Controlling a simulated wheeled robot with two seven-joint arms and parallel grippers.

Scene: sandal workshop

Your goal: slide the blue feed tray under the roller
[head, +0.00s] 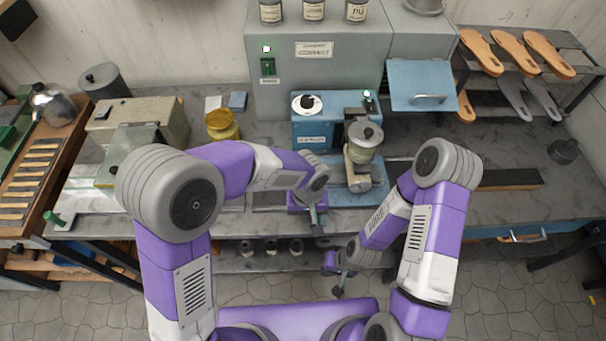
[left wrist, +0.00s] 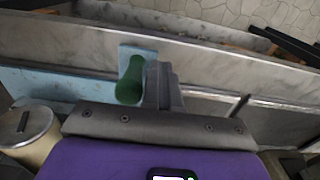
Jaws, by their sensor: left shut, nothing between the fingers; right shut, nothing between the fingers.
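In the left wrist view a light blue plate (left wrist: 128,49), apparently the feed tray, has a green handle (left wrist: 130,80). My left gripper (left wrist: 164,88) is shut and empty, with its fingers just right of the handle; I cannot tell whether they touch. In the head view my left gripper (head: 314,218) is at the bench's front edge by the blue machine (head: 320,132), and its arm hides the tray there. The roller cannot be made out clearly. My right gripper (head: 338,288) is shut and empty, lower, in front of the bench.
A lidded pot (head: 364,142) stands over the machine's blue base (head: 374,198). A yellow jar (head: 222,124) stands left of the machine. A dark bar (head: 508,178) lies to the right. A blue flap (head: 420,82) with a handle is behind. The bench's right front is clear.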

